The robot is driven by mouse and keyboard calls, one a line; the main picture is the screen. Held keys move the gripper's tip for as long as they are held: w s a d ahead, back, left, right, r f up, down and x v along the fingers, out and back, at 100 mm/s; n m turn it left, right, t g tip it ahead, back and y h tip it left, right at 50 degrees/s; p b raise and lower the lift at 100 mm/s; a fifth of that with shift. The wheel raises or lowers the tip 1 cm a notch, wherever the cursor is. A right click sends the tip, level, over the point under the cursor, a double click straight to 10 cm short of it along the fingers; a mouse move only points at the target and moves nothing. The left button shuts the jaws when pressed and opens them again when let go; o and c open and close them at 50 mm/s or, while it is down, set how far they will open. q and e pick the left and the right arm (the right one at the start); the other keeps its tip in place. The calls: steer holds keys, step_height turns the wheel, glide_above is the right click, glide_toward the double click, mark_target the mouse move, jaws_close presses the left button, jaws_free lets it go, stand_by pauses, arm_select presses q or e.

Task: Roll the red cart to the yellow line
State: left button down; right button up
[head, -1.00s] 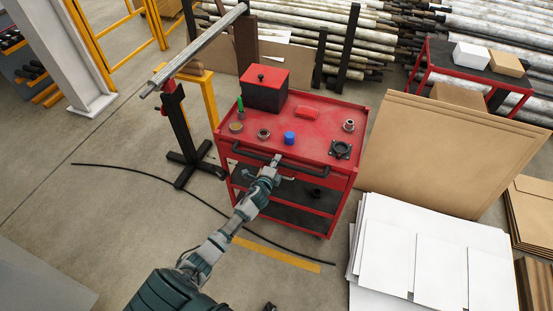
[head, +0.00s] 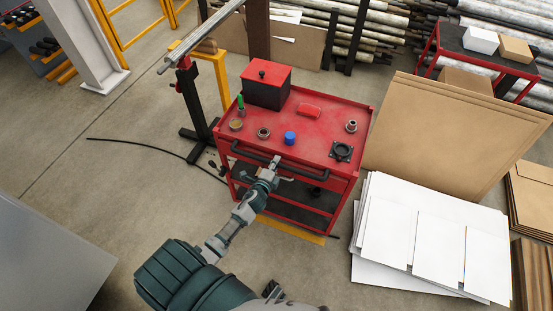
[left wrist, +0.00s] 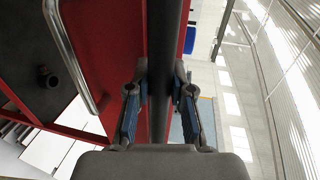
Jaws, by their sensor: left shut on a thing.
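The red cart (head: 318,127) stands upright in the middle of the head view, with dark lower shelves. My left gripper (head: 273,168) is shut on the black handle bar (head: 308,176) along its near side. In the left wrist view, the fingers (left wrist: 160,88) close around the dark bar (left wrist: 165,40), beside the cart's red body (left wrist: 108,50). The yellow line (head: 290,231) lies on the floor at the cart's near bottom edge, partly hidden by the cart and my arm. A dark part at the bottom edge may be my right gripper (head: 272,289); its jaws are unclear.
On the cart top are a red-lidded black box (head: 266,84), a blue cap (head: 290,138) and small metal parts. A pipe stand (head: 190,100) is left, white panels (head: 420,235) and cardboard (head: 445,135) right. A black cable (head: 140,145) crosses the floor.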

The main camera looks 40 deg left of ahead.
arm_select(q)
steer(key=shift+s+d+f, duration=0.3)
steer(key=shift+s+d, duration=0.05)
steer(key=c, duration=1.2)
jaws_free()
steer(key=shift+o, duration=0.9)
steer(key=shift+w, duration=0.1)
steer(key=shift+w+r, duration=0.1)
steer(key=shift+r, duration=0.05)
steer(key=v, duration=1.2)
steer(key=shift+a, duration=0.1)
